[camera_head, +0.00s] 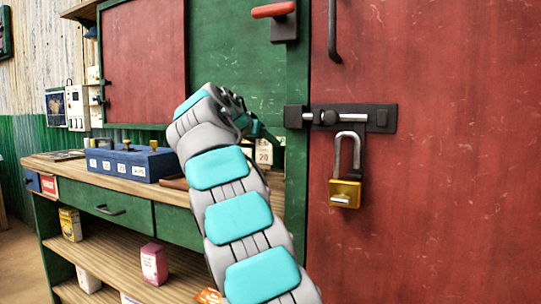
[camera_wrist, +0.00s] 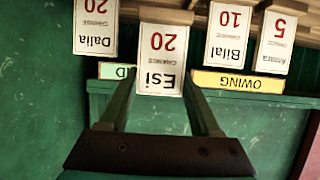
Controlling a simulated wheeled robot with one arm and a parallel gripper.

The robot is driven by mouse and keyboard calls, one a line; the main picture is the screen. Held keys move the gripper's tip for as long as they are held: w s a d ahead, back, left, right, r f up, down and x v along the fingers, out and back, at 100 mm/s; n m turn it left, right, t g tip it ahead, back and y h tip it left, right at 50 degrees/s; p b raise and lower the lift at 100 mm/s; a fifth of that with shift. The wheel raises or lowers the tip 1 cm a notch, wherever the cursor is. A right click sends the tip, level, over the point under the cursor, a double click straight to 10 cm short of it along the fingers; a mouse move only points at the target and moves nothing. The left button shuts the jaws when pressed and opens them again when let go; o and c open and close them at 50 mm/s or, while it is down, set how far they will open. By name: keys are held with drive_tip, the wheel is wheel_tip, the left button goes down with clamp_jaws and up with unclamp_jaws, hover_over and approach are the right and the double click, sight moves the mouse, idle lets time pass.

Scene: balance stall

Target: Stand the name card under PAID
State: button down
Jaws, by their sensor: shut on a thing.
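The Esi name card (camera_wrist: 161,58), white with a red 20, appears upside down in the wrist view. My gripper (camera_wrist: 160,84) is shut on it, one finger at each side edge. The card overlaps a green label (camera_wrist: 112,71), of which only a D shows; the rest is hidden. A yellow OWING label (camera_wrist: 238,82) is to its right. In the head view my gripper (camera_head: 262,134) is partly hidden behind my arm, by a card (camera_head: 264,152) reading 20.
Dalia's card (camera_wrist: 96,28) stands left of Esi's; Bilal's (camera_wrist: 228,35) and Amara's (camera_wrist: 277,42) stand right, near the OWING label. The head view shows a blue box (camera_head: 128,166) on the counter and a padlocked red door (camera_head: 440,160).

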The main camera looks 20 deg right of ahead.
sight(266, 150)
drive_tip(key=shift+w+d+f+b, duration=0.15)
drive_tip(key=shift+d+f, duration=0.2)
drive_tip(key=shift+f, duration=0.25)
drive_tip(key=shift+d+f+b, duration=0.15)
drive_tip(key=shift+d+f, duration=0.2)
drive_tip(key=shift+f, duration=0.2)
drive_tip(key=shift+w+d+f+b, duration=0.15)
drive_tip(key=shift+d+f, duration=0.2)
drive_tip(key=shift+f, duration=0.25)
drive_tip(key=shift+f, duration=0.2)
drive_tip(key=shift+c, duration=1.9)
unclamp_jaws()
drive_tip(key=shift+r, duration=0.1)
drive_tip(key=shift+r, duration=0.2)
drive_tip(key=v, duration=1.2)
drive_tip(key=shift+f, duration=0.2)
